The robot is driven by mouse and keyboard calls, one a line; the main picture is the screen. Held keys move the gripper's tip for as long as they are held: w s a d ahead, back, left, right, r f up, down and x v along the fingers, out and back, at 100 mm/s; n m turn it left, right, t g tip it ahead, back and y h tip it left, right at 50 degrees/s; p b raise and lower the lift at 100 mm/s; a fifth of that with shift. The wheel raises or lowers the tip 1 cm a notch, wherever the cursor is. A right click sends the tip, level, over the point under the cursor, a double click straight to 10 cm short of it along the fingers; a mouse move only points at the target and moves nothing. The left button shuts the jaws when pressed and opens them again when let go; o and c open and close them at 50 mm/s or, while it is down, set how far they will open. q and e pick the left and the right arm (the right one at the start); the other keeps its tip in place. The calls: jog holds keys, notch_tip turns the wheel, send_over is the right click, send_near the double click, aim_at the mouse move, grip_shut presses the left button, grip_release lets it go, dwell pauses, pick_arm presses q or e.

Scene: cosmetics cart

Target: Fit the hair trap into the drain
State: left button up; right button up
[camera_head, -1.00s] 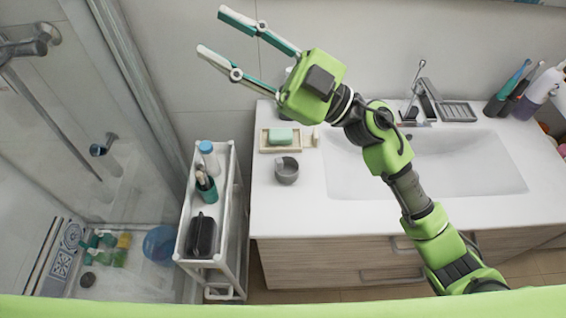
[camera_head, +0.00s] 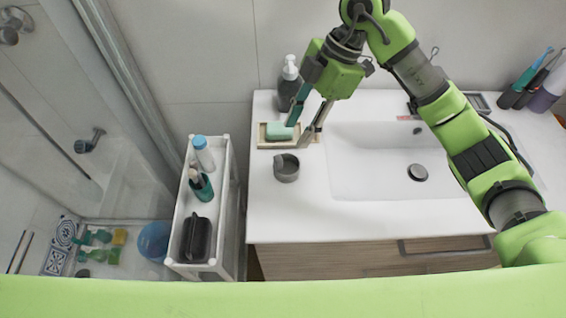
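The dark round drain (camera_head: 417,172) is in the floor of the white sink. A grey, round, cup-like piece (camera_head: 286,168) stands on the counter left of the sink; I cannot tell whether it is the hair trap. My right gripper (camera_head: 298,134) points down with its fingers apart, over the right end of the soap dish, behind the grey piece. Nothing is clearly held between its fingers. My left gripper is not in view.
Green soap (camera_head: 278,131) lies in the beige soap dish (camera_head: 265,143). A dark pump bottle (camera_head: 289,88) stands behind it. A white cart (camera_head: 224,200) with bottles and a black case (camera_head: 196,238) stands left of the counter. The counter's front left is clear.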

jog(key=w+x, duration=0.1)
jog(key=x, duration=0.4)
jog(key=p, duration=0.3)
send_over(282, 173)
notch_tip(282, 173, down, 4)
jog(key=shift+f, duration=0.25)
jog(key=shift+a+f, duration=0.15)
jog(key=shift+f, duration=0.15)
grip_shut()
